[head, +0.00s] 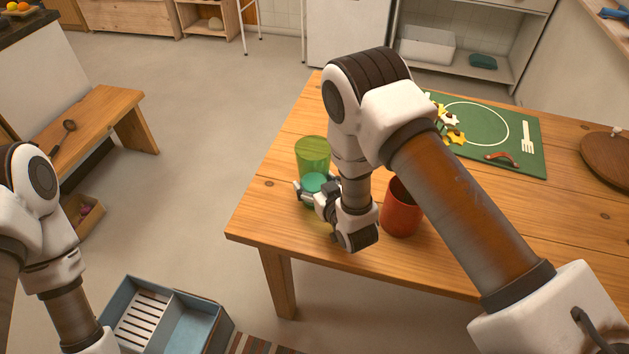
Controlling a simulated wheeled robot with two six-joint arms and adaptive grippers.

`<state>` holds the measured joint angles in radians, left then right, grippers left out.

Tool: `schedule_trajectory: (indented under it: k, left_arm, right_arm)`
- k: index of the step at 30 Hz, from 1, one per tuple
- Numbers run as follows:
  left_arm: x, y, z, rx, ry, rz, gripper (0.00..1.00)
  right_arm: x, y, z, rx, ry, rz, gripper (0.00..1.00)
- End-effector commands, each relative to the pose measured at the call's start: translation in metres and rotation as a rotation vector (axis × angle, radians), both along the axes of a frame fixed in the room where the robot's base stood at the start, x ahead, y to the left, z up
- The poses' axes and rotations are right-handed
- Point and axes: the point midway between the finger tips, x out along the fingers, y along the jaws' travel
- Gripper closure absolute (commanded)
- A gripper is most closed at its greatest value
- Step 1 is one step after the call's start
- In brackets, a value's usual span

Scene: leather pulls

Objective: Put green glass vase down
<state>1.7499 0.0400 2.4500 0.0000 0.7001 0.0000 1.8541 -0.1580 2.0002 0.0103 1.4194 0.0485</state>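The green glass vase (312,150) is upright at the left end of the wooden table (285,218), near its edge. My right arm reaches in from the right, and my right gripper (312,190) is around the vase's lower part, with a finger at its left side and the rest of the gripper at its right. It appears shut on the vase. Whether the base touches the table is hard to tell, as the gripper partly hides it. My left arm shows at the far left; its gripper is out of frame.
A red-brown cup (402,212) stands right of my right gripper. A green placemat (522,133) with yellow and white flowers (453,132) and a red-handled item (501,159) lies behind. A round wooden board (609,160) is at right. A blue crate (198,328) sits on the floor.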

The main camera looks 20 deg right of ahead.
Motion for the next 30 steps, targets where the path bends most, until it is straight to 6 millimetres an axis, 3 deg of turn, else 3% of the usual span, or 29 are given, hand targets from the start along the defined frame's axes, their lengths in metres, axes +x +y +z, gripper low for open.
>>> schedule_trajectory:
  k: [7, 8, 9, 22, 26, 30]
  left_arm:
    - [0.0, 0.0, -0.004, 0.0, 0.0, 0.0, 1.0]
    - [0.0, 0.0, -0.003, 0.0, 0.0, 0.0, 1.0]
    - [0.0, 0.0, -0.002, 0.0, 0.0, 0.0, 1.0]
    - [0.0, 0.0, 0.0, 0.0, 0.0, 0.0, 1.0]
    - [0.0, 0.0, -0.006, 0.0, 0.0, 0.0, 1.0]
    - [0.0, 0.0, -0.013, 0.0, 0.0, 0.0, 1.0]
  right_arm:
    - [0.0, 0.0, -0.003, 0.0, -0.003, 0.0, 0.87]
    - [0.0, 0.0, -0.003, 0.0, 0.0, 0.0, 0.16]
    - [0.0, 0.0, -0.003, 0.0, 0.0, 0.0, 0.02]
    - [-0.002, 0.0, 0.001, 0.0, 0.001, 0.0, 0.0]
    - [-0.023, -0.003, 0.005, -0.001, 0.004, 0.0, 0.0]
    - [-0.058, -0.007, 0.015, -0.001, 0.005, 0.0, 0.0]
